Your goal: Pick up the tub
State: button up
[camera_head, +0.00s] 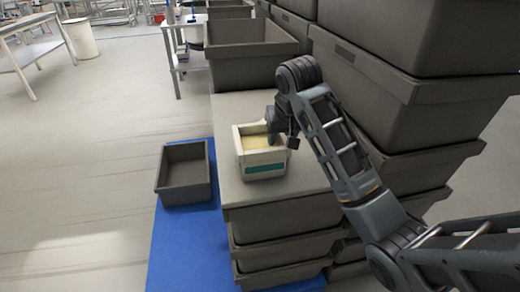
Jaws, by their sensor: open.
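A white tub (262,171) with a teal label and pale yellow contents stands upright on a light grey board on top of a stack of grey crates. My gripper (280,137) is at the right rear part of the tub's rim, pointing down. It is open, and part of it overlaps the tub in the picture. Whether it touches the tub I cannot tell. My arm reaches in from the right and hides part of the tub's right rear side.
Tall stacks of large grey crates (400,85) stand close on the right and behind. A small empty grey bin (184,192) sits on a blue mat (180,250) to the left, lower down. The floor farther left is clear up to a table (38,50) and a white bin (80,38).

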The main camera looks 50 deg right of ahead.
jog(key=shift+f, duration=0.15)
jog(key=shift+c, duration=0.3)
grip_shut()
dwell(1.2)
